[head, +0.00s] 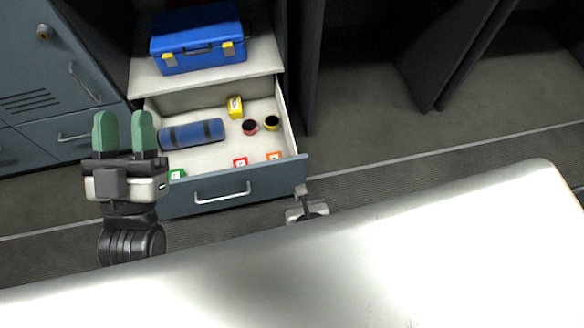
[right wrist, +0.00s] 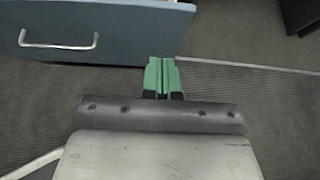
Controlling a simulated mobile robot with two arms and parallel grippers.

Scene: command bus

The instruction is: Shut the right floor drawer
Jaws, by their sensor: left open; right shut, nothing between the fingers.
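The floor drawer (head: 268,182) is pulled open, with a blue-grey front, a silver bar handle (head: 222,195) and a pale inside. Its front (right wrist: 110,25) and handle (right wrist: 58,42) also show at the upper left of the right wrist view. My right gripper (right wrist: 162,66) is shut and empty, its green fingertips by the lower right part of the drawer front; I cannot tell if they touch. In the head view that gripper is largely hidden near the front's right end. My left gripper (head: 124,122) is open and empty, left of the drawer, fingers pointing up the picture.
The drawer holds a blue roll (head: 192,134), a yellow box (head: 235,107), a red mug (head: 250,128), a yellow mug (head: 272,123) and small coloured boxes. A blue toolbox (head: 198,40) sits on the shelf above. Grey cabinets (head: 50,80) stand left. Floor (head: 370,140) is clear to the right.

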